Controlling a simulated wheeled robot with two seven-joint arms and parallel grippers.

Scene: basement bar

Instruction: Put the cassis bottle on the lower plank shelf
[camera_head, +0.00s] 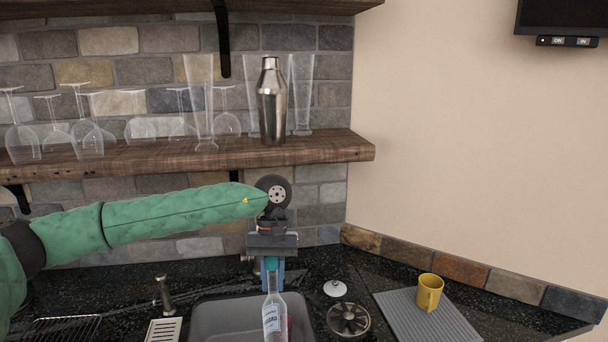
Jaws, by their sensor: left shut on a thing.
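My left gripper (272,270) is shut on the neck of a clear bottle (273,315) with a teal top and a white label. The label is too small to read surely; it is the only bottle in view. The bottle hangs upright over the grey basin, its bottom cut off by the frame edge. The lower plank shelf (335,148), of brown wood, crosses the brick wall above and behind the gripper. My right gripper is not in view.
Several stemmed glasses (85,135) and tall glasses (201,100) fill the shelf's left and middle, with a steel shaker (271,105) beside them. The shelf's right end is bare. An upper shelf (170,8) hangs above.

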